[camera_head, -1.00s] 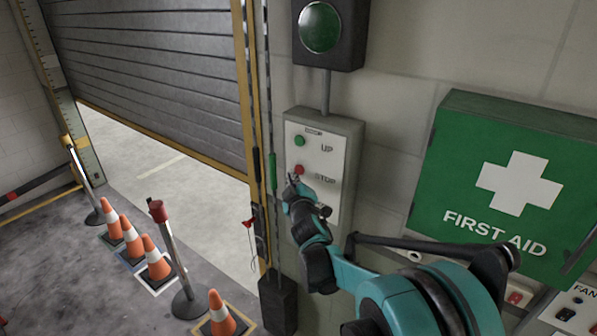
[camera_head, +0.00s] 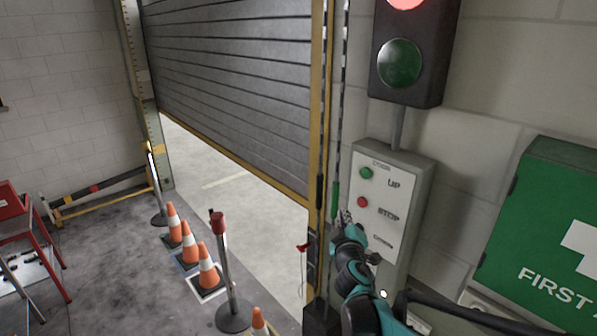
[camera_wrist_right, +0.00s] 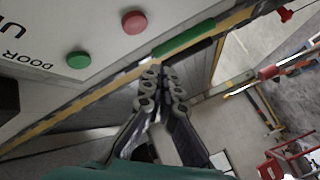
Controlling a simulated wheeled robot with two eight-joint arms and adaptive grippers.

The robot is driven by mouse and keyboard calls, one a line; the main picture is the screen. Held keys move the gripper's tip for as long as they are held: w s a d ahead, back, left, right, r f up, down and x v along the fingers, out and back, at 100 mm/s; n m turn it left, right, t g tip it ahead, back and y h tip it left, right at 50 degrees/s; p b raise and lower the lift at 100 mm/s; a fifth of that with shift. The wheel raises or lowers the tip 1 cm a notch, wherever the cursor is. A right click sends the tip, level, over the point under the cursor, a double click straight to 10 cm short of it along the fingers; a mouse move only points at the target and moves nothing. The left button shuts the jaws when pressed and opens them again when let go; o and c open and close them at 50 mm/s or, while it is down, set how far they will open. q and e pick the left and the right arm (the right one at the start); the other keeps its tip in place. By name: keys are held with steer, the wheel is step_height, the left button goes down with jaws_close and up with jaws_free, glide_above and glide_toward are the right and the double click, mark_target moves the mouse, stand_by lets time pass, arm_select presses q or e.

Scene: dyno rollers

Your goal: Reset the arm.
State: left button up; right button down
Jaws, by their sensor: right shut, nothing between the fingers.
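My right gripper (camera_head: 344,217) is shut and empty. In the head view it shows just left of and below the red STOP button (camera_head: 362,202) on the grey door control box (camera_head: 408,225); its gap from the panel is hard to judge. The green UP button (camera_head: 366,173) sits above it. In the right wrist view the closed fingertips (camera_wrist_right: 162,76) appear below the red button (camera_wrist_right: 134,22), apart from it in the picture, with the green button (camera_wrist_right: 79,60) to the left. My left gripper is in neither view.
The roller door (camera_head: 240,70) is partly raised. Hanging cords and a green handle (camera_head: 335,198) are close to my right gripper. A signal light (camera_head: 400,62) and a first aid box (camera_head: 540,240) are on the wall. Orange cones (camera_head: 207,268) and a post (camera_head: 222,260) stand on the floor.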

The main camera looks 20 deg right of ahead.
steer(key=shift+f, duration=0.1)
steer(key=s+a+f+m+g+y+b, duration=0.1)
steer(key=s+a+f+b, duration=0.5)
steer(key=f, duration=0.8)
steer(key=s+a+f+m+g+y+b, duration=0.2)
steer(key=s+a+f+g+b, duration=0.3)
steer(key=s+f+b, duration=0.7)
steer(key=s+a+f+m+g+y+b, duration=0.2)
steer(key=s+a+f+b, duration=0.4)
steer(key=s+f+b, duration=0.3)
step_height(320, 180, down, 10)
steer(key=g+y+b, duration=0.1)
steer(key=b, duration=0.3)
steer(key=shift+s+a+r, duration=0.15)
steer(key=shift+a+r, duration=0.1)
steer(key=shift+a, duration=0.1)
